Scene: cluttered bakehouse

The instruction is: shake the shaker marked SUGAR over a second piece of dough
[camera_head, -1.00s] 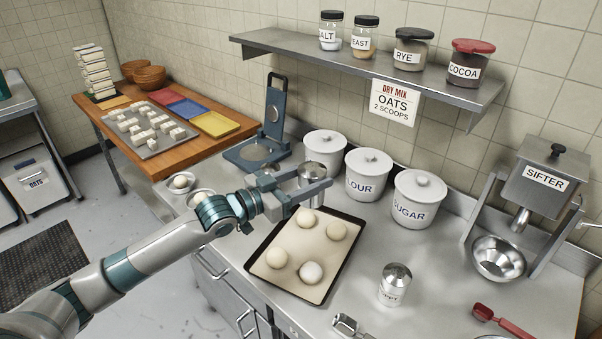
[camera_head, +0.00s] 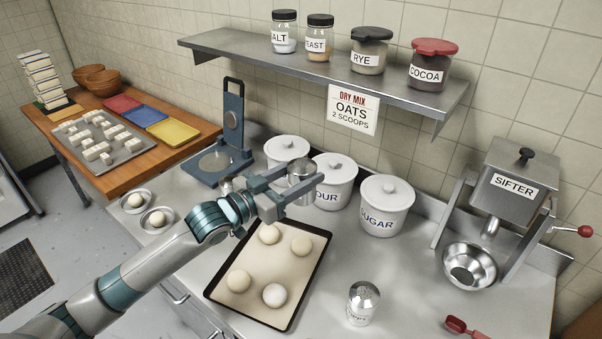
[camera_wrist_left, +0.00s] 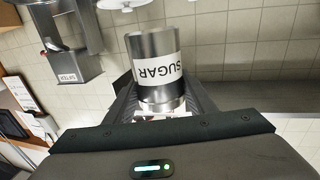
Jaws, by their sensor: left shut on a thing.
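My left gripper (camera_head: 306,182) is shut on the shaker marked SUGAR (camera_head: 300,169), a metal cylinder. In the left wrist view the shaker (camera_wrist_left: 152,48) sits between the fingers, its SUGAR label upside down in the picture. The gripper holds it above the counter, behind the far end of a dark-rimmed baking tray (camera_head: 268,265). Several round dough pieces lie on the tray: far left (camera_head: 269,234), far right (camera_head: 302,246), near left (camera_head: 238,280) and near right (camera_head: 274,295). The near right piece looks whiter than the others. My right gripper is not in view.
A second metal shaker (camera_head: 363,303) stands right of the tray, its label hard to read. Lidded canisters, including FLOUR (camera_head: 334,182) and SUGAR (camera_head: 385,206), stand behind. A blue press (camera_head: 231,130) is at left, the sifter (camera_head: 512,190) at right.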

